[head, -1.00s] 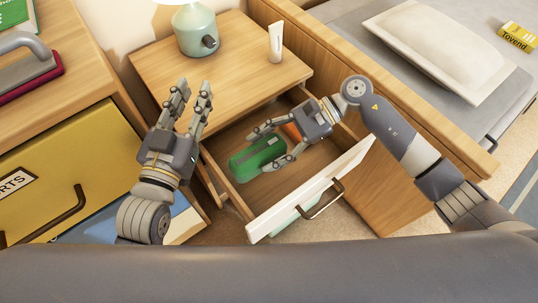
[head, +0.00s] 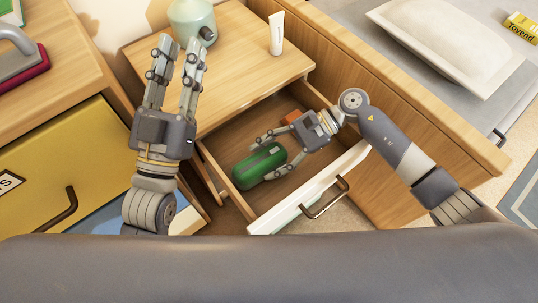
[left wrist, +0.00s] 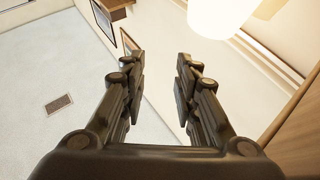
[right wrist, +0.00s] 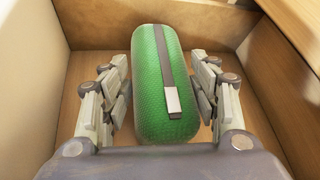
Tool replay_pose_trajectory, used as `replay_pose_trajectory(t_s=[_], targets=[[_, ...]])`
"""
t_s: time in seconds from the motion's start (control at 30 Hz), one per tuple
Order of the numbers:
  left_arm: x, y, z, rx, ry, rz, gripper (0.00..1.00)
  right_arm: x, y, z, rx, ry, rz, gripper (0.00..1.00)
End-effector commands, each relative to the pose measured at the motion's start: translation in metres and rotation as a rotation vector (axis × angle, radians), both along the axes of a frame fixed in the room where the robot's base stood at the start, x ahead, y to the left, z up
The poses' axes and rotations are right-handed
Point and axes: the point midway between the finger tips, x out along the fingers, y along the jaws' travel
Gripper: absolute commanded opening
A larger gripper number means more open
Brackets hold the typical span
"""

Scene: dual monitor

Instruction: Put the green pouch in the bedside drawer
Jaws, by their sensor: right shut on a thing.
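The green pouch (head: 259,166) is a rounded green roll with a dark strip and a pale tab. It is inside the open bedside drawer (head: 318,187), near the drawer's left side. My right gripper (head: 268,157) reaches into the drawer and is shut on the pouch. In the right wrist view the pouch (right wrist: 150,85) lies between the fingers, with wooden drawer walls around it. Whether the pouch touches the drawer floor is unclear. My left gripper (head: 180,50) is open and empty, raised left of the drawer; its fingers also stand apart in the left wrist view (left wrist: 158,62).
An orange item (head: 291,117) lies at the drawer's back. The bedside top (head: 235,70) holds a white tube (head: 276,34) and a green lamp base (head: 192,18). The bed's wooden side (head: 400,90) is close on the right, a yellow-fronted cabinet (head: 75,150) on the left.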

Motion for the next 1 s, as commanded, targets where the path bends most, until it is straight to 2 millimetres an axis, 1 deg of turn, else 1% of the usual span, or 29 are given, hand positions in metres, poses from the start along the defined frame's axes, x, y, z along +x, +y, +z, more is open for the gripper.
replay_pose_trajectory(t_s=[0.47,0.5,0.57,1.0], targets=[[-0.007,0.001,0.010,-0.018,-0.065,-0.002,0.29,0.000,0.000,-0.002,0.000,-0.001,0.000,0.28],[-0.008,0.001,0.011,-0.020,-0.071,-0.003,0.29,0.000,0.000,-0.002,-0.001,0.000,0.000,0.63],[-0.008,0.001,0.012,-0.020,-0.071,-0.004,0.29,0.000,0.000,-0.002,0.000,0.000,0.000,0.76],[-0.006,0.000,0.012,-0.018,-0.063,-0.004,0.29,0.000,0.000,-0.001,0.000,0.000,0.000,0.77]])
